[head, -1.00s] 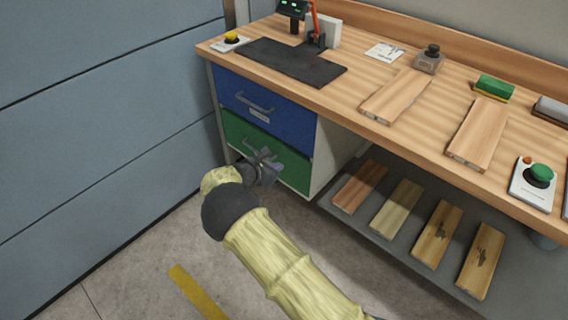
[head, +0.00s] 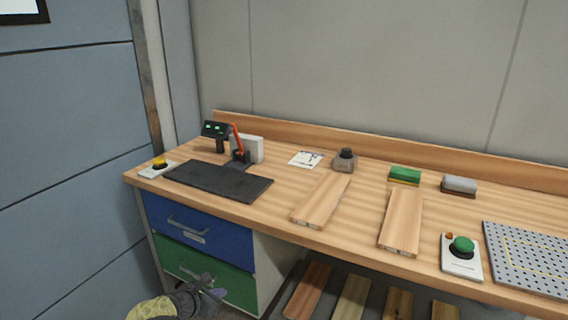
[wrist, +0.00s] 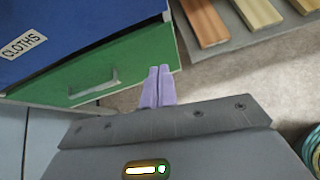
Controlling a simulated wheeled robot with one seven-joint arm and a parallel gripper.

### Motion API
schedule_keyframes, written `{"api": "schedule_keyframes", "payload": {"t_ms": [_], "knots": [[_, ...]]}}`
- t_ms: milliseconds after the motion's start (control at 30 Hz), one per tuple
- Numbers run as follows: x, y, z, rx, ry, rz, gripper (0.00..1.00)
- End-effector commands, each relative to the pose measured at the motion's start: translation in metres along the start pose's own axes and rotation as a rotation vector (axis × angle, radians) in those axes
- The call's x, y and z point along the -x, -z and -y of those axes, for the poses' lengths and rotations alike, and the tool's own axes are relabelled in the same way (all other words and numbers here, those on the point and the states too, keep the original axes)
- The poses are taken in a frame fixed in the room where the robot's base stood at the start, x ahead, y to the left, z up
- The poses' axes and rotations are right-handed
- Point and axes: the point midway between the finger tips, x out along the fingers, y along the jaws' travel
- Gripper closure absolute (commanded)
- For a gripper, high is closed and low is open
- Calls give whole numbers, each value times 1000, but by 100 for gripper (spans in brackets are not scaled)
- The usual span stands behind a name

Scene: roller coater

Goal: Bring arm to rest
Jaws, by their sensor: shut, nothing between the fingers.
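My gripper (head: 214,291) is at the bottom of the head view, in front of the green drawer (head: 232,284) of the workbench. In the wrist view my gripper (wrist: 158,86) shows two purple fingers side by side, shut and empty. The green drawer (wrist: 130,66) is behind and left of the fingertips there. It looks closed below the blue drawer (head: 220,234). I cannot tell how far the fingertips are from the drawer front. Most of my arm is below the head view.
The wooden workbench (head: 280,219) carries a black mat (head: 215,181), two planks (head: 322,200), a green button box (head: 461,257) and a perforated plate (head: 540,265). Several boards (head: 307,290) lie on the lower shelf. A blue-grey wall (head: 70,180) stands at the left. Floor (wrist: 215,85) shows beside the drawers.

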Motion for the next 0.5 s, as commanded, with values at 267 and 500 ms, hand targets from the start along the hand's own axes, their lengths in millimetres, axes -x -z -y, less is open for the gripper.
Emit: {"api": "schedule_keyframes", "payload": {"t_ms": [267, 500], "knots": [[-35, -73, 108, -512, 258, -216, 100], [-30, -115, 204, -994, 472, -350, 100]]}}
